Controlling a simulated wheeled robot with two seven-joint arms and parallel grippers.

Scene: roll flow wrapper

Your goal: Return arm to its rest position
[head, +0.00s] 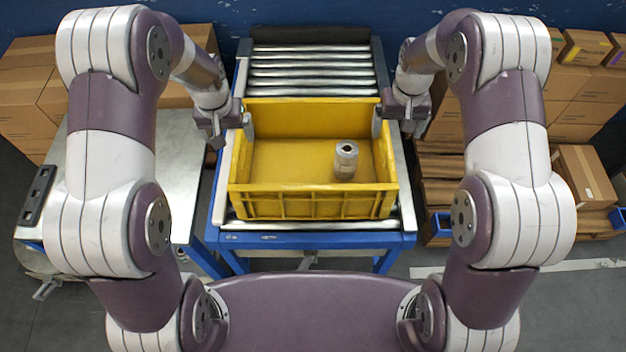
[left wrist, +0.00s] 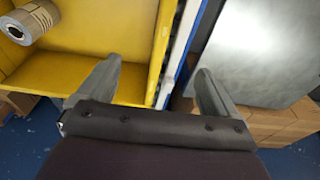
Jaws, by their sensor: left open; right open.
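The yellow crate (head: 312,206) sits on the roller conveyor. A grey and silver roll (head: 345,160) stands inside it, right of centre. My left gripper (head: 232,128) is open at the crate's left wall, one finger on the inner side and one outside. In the left wrist view, the open left gripper (left wrist: 158,72) has the crate wall (left wrist: 166,45) between its spread fingers, with nothing clamped. The roll (left wrist: 30,21) shows at the upper left there. My right gripper (head: 393,124) is open at the crate's right wall, likewise with one finger on each side. Finger depth is unclear.
The conveyor's bare rollers (head: 310,68) lie behind the crate. A metal table (head: 120,190) stands at the left, close to the conveyor. Cardboard boxes (head: 28,85) are stacked at the back left, and more boxes (head: 585,175) stand at the right.

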